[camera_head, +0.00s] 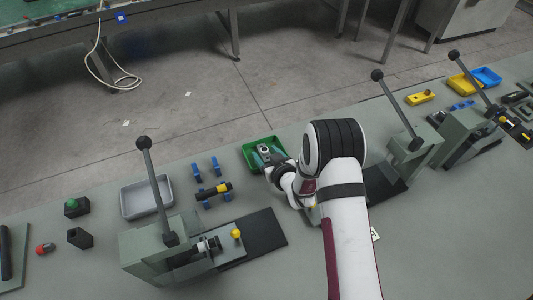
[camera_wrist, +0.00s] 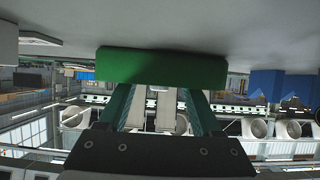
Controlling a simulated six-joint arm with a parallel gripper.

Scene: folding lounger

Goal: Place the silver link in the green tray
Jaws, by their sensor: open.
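The green tray (camera_head: 251,144) stands on the bench just beyond my arm, left of the middle in the head view. Its green outer wall (camera_wrist: 161,66) fills the upper middle of the wrist view. My gripper (camera_head: 269,154) is at the tray, and its end overlaps the tray's front part in the head view. In the wrist view my gripper (camera_wrist: 162,98) has its two fingers apart, below the tray wall in the picture. I cannot make out the silver link for certain. My gripper and wrist hide part of the tray's inside.
A grey lever press (camera_head: 150,248) stands at the left, with a grey bin (camera_head: 146,197) behind it. Another lever press (camera_head: 411,155) stands at the right.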

